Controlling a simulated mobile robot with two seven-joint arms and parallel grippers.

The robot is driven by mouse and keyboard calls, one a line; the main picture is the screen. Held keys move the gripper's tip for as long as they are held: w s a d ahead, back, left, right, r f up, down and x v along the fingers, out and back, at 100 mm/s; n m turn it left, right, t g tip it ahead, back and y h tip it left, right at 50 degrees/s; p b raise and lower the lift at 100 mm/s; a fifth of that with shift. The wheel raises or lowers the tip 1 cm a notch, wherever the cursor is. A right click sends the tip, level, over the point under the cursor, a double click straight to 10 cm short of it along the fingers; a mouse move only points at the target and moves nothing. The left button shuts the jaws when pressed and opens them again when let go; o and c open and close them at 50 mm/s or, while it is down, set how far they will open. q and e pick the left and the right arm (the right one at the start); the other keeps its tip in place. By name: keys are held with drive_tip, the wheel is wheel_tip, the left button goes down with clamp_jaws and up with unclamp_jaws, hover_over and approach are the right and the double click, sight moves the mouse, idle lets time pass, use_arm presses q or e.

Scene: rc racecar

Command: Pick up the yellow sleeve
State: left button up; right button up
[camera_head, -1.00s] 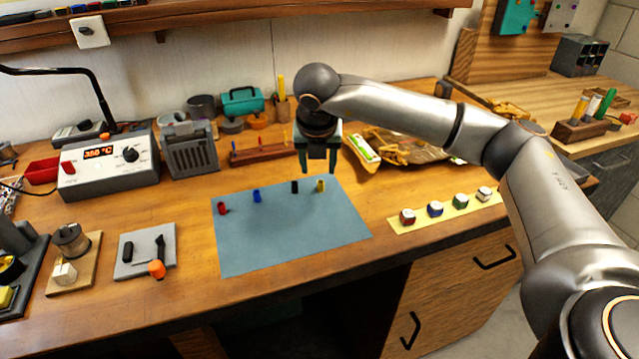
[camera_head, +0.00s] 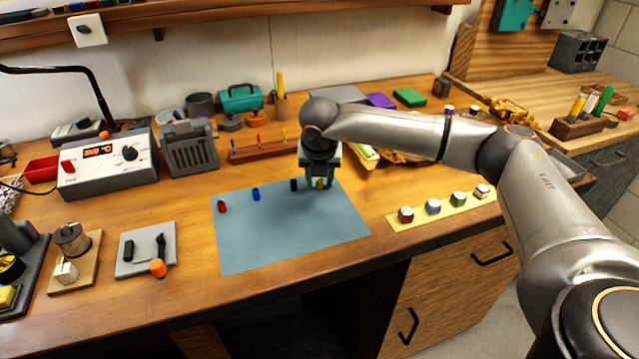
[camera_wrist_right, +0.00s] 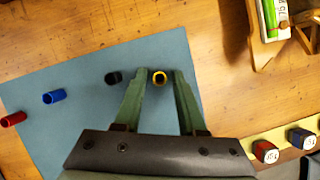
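The yellow sleeve (camera_head: 320,184) stands on the blue-grey mat (camera_head: 285,235) near its back right corner. In the right wrist view the yellow sleeve (camera_wrist_right: 159,77) shows as a dark-centred ring between the two fingertips. My right gripper (camera_head: 318,184) is open and low over the mat, with its green fingers (camera_wrist_right: 160,75) on either side of the sleeve; I cannot tell whether they touch it. A black sleeve (camera_head: 294,185) is just left of the gripper, outside the left finger. A blue sleeve (camera_head: 256,194) and a red sleeve (camera_head: 222,207) are farther left. My left gripper is not in view.
A yellow strip (camera_head: 400,222) with several coloured blocks lies right of the mat. A wooden rack (camera_head: 262,151) stands behind the mat. A grey tool tray (camera_head: 140,255) is at left. The mat's front half is clear.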

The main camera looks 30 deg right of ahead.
clamp_jaws()
drive_tip(key=shift+r, duration=0.1)
idle(0.4)
